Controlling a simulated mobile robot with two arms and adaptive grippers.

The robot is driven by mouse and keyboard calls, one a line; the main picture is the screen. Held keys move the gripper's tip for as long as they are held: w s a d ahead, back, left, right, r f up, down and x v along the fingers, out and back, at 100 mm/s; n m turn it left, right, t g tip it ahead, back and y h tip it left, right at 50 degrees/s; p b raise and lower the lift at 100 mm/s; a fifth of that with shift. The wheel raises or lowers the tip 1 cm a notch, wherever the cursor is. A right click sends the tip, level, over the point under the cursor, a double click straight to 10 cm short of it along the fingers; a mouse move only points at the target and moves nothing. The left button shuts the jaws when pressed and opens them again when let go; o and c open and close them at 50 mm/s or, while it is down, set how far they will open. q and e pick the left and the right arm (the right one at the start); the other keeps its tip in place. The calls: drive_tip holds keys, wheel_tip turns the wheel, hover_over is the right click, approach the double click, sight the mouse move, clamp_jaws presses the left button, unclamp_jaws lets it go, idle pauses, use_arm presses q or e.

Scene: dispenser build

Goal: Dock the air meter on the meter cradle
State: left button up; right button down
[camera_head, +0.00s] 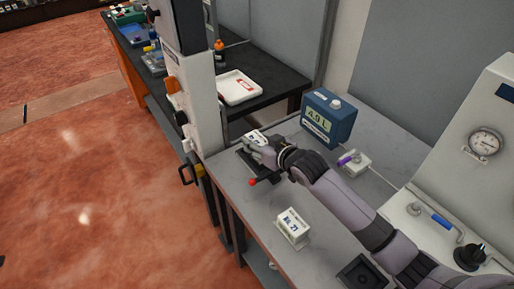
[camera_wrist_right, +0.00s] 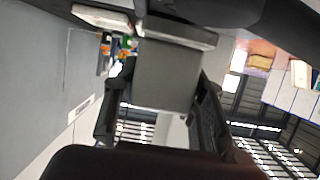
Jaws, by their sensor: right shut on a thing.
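My right gripper (camera_head: 270,152) is shut on a small white box with a label on top, which I take to be the air meter (camera_head: 256,138). In the right wrist view, the box shows as a grey block (camera_wrist_right: 168,75) between the two dark fingers (camera_wrist_right: 162,110). In the head view, the box is over or at a dark base with a red knob (camera_head: 252,182), likely the meter cradle. My gripper and the box hide part of that base, so I cannot tell whether they touch. My left gripper is not in view.
A second white labelled box (camera_head: 292,228) stands nearer on the grey bench. A blue display unit (camera_head: 342,126) and a small white block with a purple part (camera_head: 356,163) stand beyond my arm. A white column (camera_head: 196,100) rises left of the held box. A dark square holder (camera_head: 362,277) lies in front.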

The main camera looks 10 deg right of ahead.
drive_tip(key=shift+f, duration=1.4)
drive_tip(key=shift+f, duration=0.15)
drive_tip(key=c, duration=1)
unclamp_jaws()
drive_tip(key=b+v, duration=0.1)
drive_tip(key=v, duration=1)
drive_tip(key=shift+w, duration=0.1)
drive_tip(key=shift+s+d+r, duration=0.2)
drive_tip(key=shift+s+r, duration=0.15)
drive_tip(key=shift+s, duration=0.15)
